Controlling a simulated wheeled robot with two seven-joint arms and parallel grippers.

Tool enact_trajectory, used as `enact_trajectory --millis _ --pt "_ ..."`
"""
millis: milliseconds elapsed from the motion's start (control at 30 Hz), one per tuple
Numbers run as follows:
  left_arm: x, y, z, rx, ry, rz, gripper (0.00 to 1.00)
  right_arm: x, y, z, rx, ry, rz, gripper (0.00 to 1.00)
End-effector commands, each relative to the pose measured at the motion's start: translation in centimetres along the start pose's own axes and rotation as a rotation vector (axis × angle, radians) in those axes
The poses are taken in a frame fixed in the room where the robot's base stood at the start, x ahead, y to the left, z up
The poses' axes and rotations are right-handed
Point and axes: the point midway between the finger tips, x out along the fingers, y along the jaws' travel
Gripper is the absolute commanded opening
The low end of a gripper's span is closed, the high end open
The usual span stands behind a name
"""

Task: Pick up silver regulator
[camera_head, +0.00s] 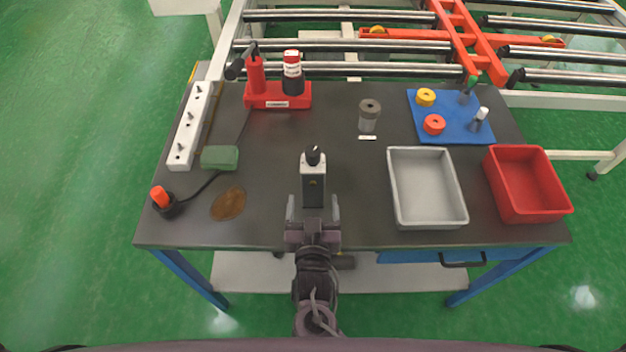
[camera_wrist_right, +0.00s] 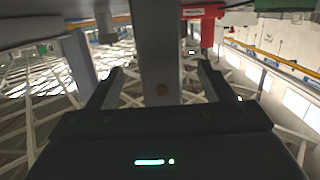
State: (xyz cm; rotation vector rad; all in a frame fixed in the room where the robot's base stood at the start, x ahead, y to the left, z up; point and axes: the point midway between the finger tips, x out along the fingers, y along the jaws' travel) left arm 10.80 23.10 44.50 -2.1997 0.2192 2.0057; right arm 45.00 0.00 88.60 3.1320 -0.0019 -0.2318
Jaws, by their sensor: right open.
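The silver regulator (camera_head: 313,182), a grey upright block with a dark front and a black knob on top, stands near the front middle of the dark table. My right gripper (camera_head: 313,210) is at the table's front edge, pointing at it. Its two fingers are apart, to either side of the regulator's lower front. In the right wrist view the grey block (camera_wrist_right: 158,45) with a small gold disc shows between the open fingers (camera_wrist_right: 162,78), with gaps on both sides. I cannot tell how far the fingertips reach along it. My left gripper is not in view.
A grey tray (camera_head: 393,190) and a red bin (camera_head: 496,185) stand to the right. A blue mat (camera_head: 455,134) holds small parts. A grey cylinder (camera_head: 368,117) and a red stand (camera_head: 278,101) are behind. A green block (camera_head: 220,158) and a white strip (camera_head: 188,130) lie left.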

Motion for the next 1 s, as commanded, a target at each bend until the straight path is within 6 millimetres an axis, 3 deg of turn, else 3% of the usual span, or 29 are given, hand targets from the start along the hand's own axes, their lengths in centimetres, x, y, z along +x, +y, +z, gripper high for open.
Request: enact_trajectory --millis 333,667,1000 --pt "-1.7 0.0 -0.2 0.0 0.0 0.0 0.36 4.8 0.0 -0.3 -0.001 0.0 -0.001 0.75" --pt "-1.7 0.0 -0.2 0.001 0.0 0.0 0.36 5.4 0.0 0.0 0.002 -0.003 -0.002 0.73" --pt "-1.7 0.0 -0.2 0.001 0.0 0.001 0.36 5.4 0.0 0.0 0.002 -0.003 -0.002 0.29"
